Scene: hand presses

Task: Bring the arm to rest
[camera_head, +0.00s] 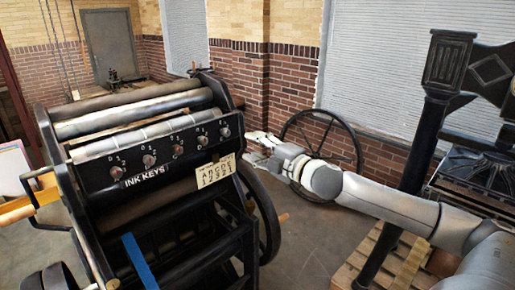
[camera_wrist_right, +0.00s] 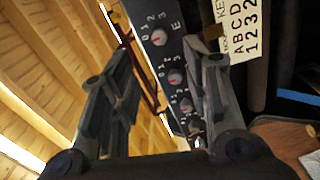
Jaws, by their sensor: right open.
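My right arm comes in from the right in the head view, and my right gripper (camera_head: 262,150) is at the right end of the press (camera_head: 135,185), close to its ink key panel (camera_head: 160,152). The right gripper is open, with nothing seen between its fingers. In the right wrist view the two fingers of the right gripper (camera_wrist_right: 160,100) stand wide apart, with the ink key panel (camera_wrist_right: 168,60) and its red-and-grey knobs visible beyond the gap. I cannot tell whether the gripper touches the press. My left gripper does not show in either view.
A letter card (camera_head: 215,171) is on the press front, left of the gripper. A large spoked wheel (camera_head: 320,143) stands behind the gripper. A second press with a dark column (camera_head: 437,95) stands at the right, near a wooden pallet (camera_head: 350,265). Bare floor (camera_head: 300,235) lies between.

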